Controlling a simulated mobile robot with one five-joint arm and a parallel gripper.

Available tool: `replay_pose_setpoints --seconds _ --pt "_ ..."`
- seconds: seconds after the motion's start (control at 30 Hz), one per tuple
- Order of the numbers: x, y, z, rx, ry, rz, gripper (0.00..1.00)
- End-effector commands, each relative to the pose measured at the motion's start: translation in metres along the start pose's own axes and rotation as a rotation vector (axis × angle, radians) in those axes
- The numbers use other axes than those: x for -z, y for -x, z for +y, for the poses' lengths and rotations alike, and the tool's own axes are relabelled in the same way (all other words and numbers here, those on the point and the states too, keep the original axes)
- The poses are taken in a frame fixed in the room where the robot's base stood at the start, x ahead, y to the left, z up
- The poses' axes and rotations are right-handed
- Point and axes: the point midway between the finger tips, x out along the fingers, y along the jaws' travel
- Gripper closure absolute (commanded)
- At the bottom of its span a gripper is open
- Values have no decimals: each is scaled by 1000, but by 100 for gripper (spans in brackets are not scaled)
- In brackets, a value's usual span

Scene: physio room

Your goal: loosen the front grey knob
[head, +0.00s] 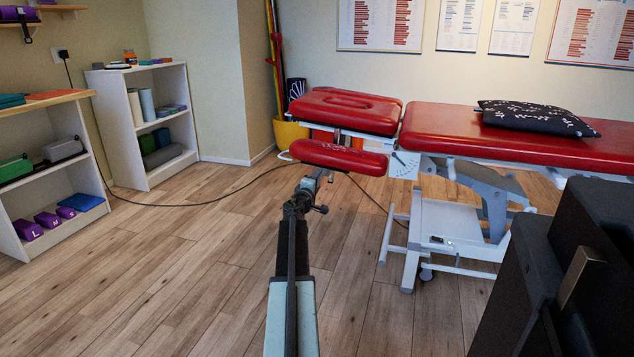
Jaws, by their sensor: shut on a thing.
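The red treatment table (455,125) has a separate red head section (345,110) and a small red armrest pad (338,157) at its front left. My arm reaches forward from the bottom middle, and my gripper (318,178) is just below the armrest pad's front edge. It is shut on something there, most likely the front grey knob. The knob itself is hidden by my gripper or too small to make out, so its turn position cannot be told.
A patterned black cushion (535,118) lies on the table. The white table frame (440,225) stands right of my arm. White shelves (150,125) stand at the left, and a yellow pot (288,133) is behind the head section. A cable crosses the wooden floor; the left floor is otherwise clear.

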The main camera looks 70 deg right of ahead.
Motion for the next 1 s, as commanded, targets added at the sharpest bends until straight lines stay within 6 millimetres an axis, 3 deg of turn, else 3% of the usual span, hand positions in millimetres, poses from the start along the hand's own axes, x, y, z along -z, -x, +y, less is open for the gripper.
replay_pose_setpoints --seconds 0.5,0.53,0.6,1.0 --pt "2 1 0 0 19 4 91" --pt "2 1 0 0 20 4 45" --pt "2 1 0 0 19 3 29" --pt "1 7 0 0 17 2 29"
